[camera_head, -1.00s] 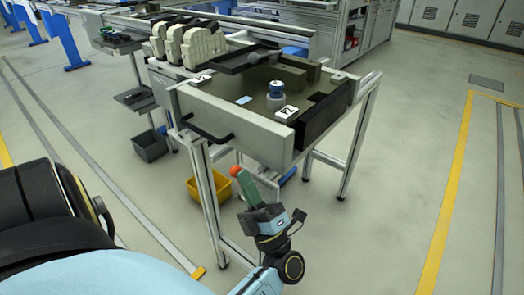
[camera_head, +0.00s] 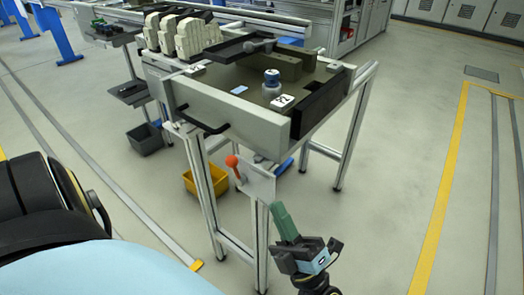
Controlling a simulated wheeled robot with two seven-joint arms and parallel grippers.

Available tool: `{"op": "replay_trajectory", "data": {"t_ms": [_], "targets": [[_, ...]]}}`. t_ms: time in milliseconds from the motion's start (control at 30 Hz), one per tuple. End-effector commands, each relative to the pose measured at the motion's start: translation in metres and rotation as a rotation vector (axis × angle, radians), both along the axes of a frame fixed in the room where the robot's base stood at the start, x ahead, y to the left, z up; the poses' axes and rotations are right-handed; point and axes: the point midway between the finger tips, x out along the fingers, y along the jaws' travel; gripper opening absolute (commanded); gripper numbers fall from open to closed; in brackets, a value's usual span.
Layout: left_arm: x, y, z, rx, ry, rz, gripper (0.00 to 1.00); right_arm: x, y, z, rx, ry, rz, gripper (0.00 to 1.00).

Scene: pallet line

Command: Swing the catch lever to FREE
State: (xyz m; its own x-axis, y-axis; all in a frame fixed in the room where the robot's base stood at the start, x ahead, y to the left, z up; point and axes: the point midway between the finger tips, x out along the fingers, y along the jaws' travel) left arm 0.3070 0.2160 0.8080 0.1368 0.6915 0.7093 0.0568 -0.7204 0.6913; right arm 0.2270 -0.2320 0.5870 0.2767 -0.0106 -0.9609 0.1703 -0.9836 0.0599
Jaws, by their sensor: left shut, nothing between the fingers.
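The catch lever (camera_head: 232,161) has an orange ball knob on a short stem. It stands roughly upright at the left edge of a pale plate (camera_head: 259,184), below the table's front right corner. Any FREE marking is too small to read.
The table (camera_head: 235,123) has a black front handle (camera_head: 205,127) and metal legs. On it are a blue-and-grey round part (camera_head: 271,85) and a black tray (camera_head: 240,48). A yellow bin (camera_head: 207,179) and a dark bin (camera_head: 145,138) are on the floor. The right floor is open.

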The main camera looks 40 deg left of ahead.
Motion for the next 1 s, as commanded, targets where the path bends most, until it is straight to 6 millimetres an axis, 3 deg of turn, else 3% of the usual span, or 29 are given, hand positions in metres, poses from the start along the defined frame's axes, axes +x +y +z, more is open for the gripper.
{"op": "replay_trajectory", "data": {"t_ms": [267,833,1000], "targets": [[-0.002,-0.023,-0.005,0.0,0.0,0.0,0.0,0.0,0.0,0.0,0.0,0.0,0.0,0.6],[-0.002,-0.022,-0.005,0.002,0.004,-0.004,0.0,0.001,-0.001,0.0,-0.002,-0.002,0.001,0.6],[0.018,-0.018,-0.003,0.039,0.09,-0.097,0.0,0.001,-0.001,0.0,-0.001,-0.002,0.001,0.6]]}}
